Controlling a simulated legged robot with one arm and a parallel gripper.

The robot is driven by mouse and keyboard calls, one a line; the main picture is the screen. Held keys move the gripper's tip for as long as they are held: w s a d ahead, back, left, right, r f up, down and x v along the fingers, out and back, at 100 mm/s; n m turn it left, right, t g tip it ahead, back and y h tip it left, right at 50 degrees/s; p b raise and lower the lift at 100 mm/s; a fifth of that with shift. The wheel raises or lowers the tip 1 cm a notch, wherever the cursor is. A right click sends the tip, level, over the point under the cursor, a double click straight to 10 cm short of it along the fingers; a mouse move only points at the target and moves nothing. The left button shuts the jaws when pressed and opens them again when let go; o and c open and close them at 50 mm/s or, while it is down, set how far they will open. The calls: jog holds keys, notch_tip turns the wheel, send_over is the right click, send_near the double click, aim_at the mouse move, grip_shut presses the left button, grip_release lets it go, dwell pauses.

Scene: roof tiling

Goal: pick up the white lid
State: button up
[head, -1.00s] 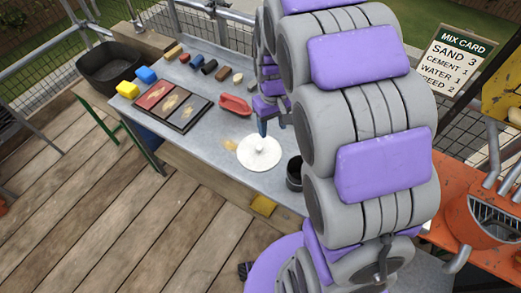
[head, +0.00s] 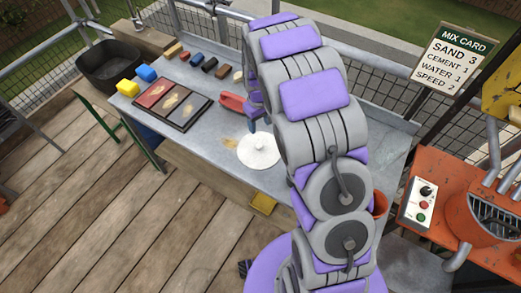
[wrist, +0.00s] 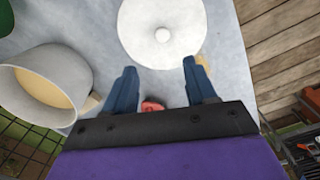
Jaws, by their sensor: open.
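The white lid (head: 259,152) is a round disc with a small knob on top. It lies flat on the grey bench near its front edge. In the wrist view the lid (wrist: 140,28) is at the top, its knob just beyond my fingertips. My gripper (wrist: 160,66) is open, with two blue fingers spread apart and nothing held between them. In the head view my arm hides most of the gripper, and a blue finger shows just above the lid. I cannot tell the exact height gap.
A cup with pale yellow contents (wrist: 48,85) stands left in the wrist view. On the bench are a red tool (head: 233,104), a tray of colour panels (head: 172,105) and several small blocks. An orange machine (head: 440,213) stands right. Clear bench lies left of the lid.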

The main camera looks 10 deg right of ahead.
jog(key=b, duration=0.1)
send_over(259, 145)
jog(key=f, duration=0.6)
jog(key=shift+w+a+f, duration=0.2)
jog(key=shift+a+f, duration=0.1)
jog(key=shift+f, duration=0.1)
jog(key=shift+d+f, duration=0.45)
jog(key=shift+f, duration=0.3)
jog(key=f, duration=0.1)
jog(key=f+b, duration=0.1)
jog(key=f, duration=0.1)
jog(key=shift+s+f+b, duration=0.3)
jog(key=shift+f+b, duration=0.05)
jog(key=shift+w+a+f, duration=0.1)
jog(key=shift+a+f, duration=0.1)
jog(key=shift+f, duration=0.2)
jog(key=shift+r, duration=0.1)
jog(key=shift+c, duration=0.2)
jog(key=shift+d, duration=0.15)
jog(key=c, duration=0.5)
grip_shut()
